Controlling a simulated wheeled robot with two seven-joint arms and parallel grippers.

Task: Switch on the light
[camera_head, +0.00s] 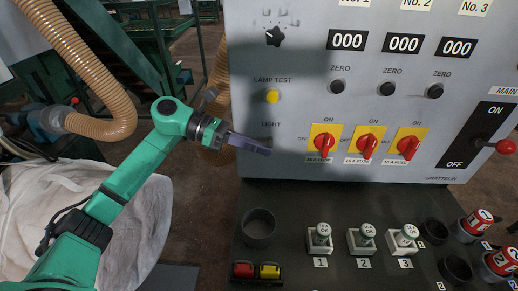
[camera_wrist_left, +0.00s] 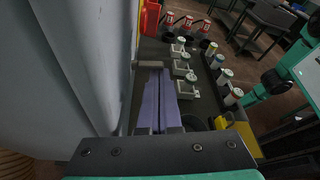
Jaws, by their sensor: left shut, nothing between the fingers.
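The grey control panel (camera_head: 300,60) fills the upper right of the head view. Its LIGHT label (camera_head: 271,125) sits below the yellow LAMP TEST button (camera_head: 272,96). My left gripper (camera_head: 268,150), with purple fingers, is shut and empty just below the LIGHT label. The light switch is not clearly visible there; the fingers cover that spot. In the left wrist view the shut fingers (camera_wrist_left: 158,75) lie close along the panel face (camera_wrist_left: 85,60). A small grey piece shows at their tips; I cannot tell whether they touch it. My right gripper is not in view.
Several red rotary switches on yellow plates (camera_head: 324,142) are right of the gripper. A red-knobbed main lever (camera_head: 505,147) is at far right. A ribbed hose (camera_head: 90,70) and white bag (camera_head: 150,225) are at left.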

